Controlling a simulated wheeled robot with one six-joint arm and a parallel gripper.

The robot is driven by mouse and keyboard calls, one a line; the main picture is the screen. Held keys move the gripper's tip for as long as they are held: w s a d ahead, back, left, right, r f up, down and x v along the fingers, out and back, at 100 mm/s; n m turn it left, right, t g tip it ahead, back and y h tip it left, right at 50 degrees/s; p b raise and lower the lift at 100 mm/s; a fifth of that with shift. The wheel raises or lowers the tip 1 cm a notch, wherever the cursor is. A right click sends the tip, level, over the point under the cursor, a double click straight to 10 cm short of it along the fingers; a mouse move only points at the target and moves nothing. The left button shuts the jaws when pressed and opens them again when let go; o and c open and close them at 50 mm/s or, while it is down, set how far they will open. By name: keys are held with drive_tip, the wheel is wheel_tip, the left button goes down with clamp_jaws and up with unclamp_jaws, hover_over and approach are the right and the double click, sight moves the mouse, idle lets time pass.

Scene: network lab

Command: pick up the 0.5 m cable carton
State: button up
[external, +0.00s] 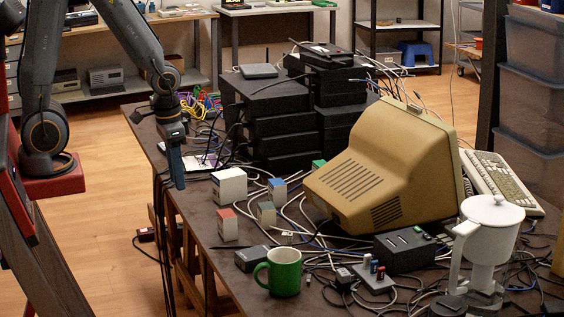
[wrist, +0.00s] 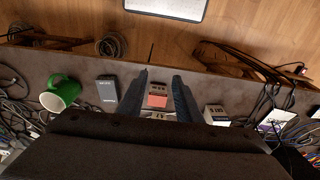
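Several small cartons stand on the dark table. A red-topped carton (external: 228,225) is at the table's left side. A larger white carton (external: 229,186) stands behind it, with a blue-topped carton (external: 277,190) and a green-grey carton (external: 266,214) to the right. I cannot read a length on any of them for certain. My gripper (external: 177,182) hangs by the table's left edge, left of the white carton. In the wrist view my gripper (wrist: 158,88) is open, and the red-topped carton (wrist: 157,100) shows between its fingers. The white carton (wrist: 214,114) is right of the fingers.
A beige monitor (external: 385,168) and stacked black boxes (external: 280,125) stand behind the cartons. A green mug (external: 284,272), a black adapter (external: 252,258) and a white coffee maker (external: 488,245) are nearer. Loose cables cover much of the table (external: 205,278).

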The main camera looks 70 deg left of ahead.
drive_tip(key=shift+o, duration=0.5)
drive_tip(key=o, duration=0.5)
drive_tip(key=shift+c, duration=0.2)
drive_tip(key=m+g+y+b, duration=0.1)
drive_tip(key=m+y, duration=0.3)
drive_tip(key=m, duration=1.4)
hover_over(227, 214)
drive_tip(key=d, duration=0.3)
wheel_tip(227, 214, down, 8)
drive_tip(key=shift+a+p+x, duration=0.2)
drive_tip(key=shift+p+x, duration=0.1)
drive_tip(key=shift+x, duration=1.55)
drive_tip(key=shift+a+p+x, duration=0.2)
drive_tip(key=shift+p+x, duration=0.05)
drive_tip(key=shift+x, duration=1.65)
